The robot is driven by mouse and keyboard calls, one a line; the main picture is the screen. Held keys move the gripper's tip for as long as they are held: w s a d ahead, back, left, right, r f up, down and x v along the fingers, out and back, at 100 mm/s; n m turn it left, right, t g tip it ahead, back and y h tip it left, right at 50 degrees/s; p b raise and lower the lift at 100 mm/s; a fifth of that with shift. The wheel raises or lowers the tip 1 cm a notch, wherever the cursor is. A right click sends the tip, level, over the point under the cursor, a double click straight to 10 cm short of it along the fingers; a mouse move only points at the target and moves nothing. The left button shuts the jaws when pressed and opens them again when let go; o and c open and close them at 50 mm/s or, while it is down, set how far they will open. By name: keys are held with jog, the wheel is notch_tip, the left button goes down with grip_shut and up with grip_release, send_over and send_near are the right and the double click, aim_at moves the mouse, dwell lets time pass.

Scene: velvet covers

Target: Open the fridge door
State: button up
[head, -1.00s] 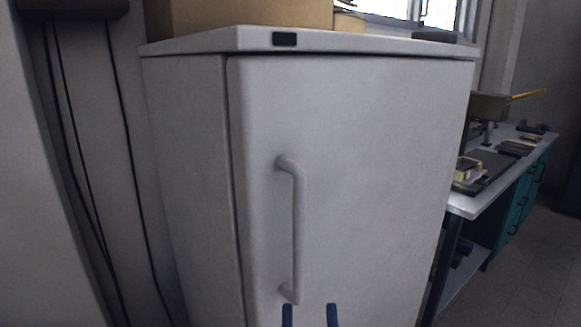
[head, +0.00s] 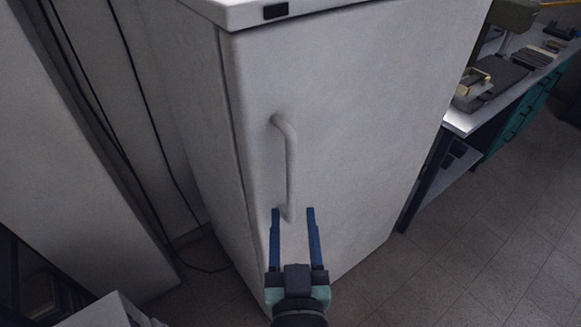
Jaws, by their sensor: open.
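The white fridge (head: 200,130) stands in the middle of the head view. Its door (head: 360,110) faces me and is shut. A vertical white bar handle (head: 291,165) sits near the door's left edge. My gripper (head: 293,209) has two blue fingers, spread apart and empty. In the picture the fingertips lie on either side of the handle's lower end, the left one just left of it and the right one to its right. I cannot tell how far in front of the handle they are.
A workbench (head: 462,122) with tools and teal drawers (head: 520,115) stands right of the fridge. Dark cables (head: 137,95) hang along the wall at the left. A pale box-like thing (head: 105,312) is at the bottom left. Tiled floor (head: 440,250) is clear at the lower right.

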aim_at(291, 179)
jog(key=w+p, duration=0.2)
jog(key=w, duration=0.8)
jog(key=shift+a, duration=0.2)
grip_shut()
dwell(1.1)
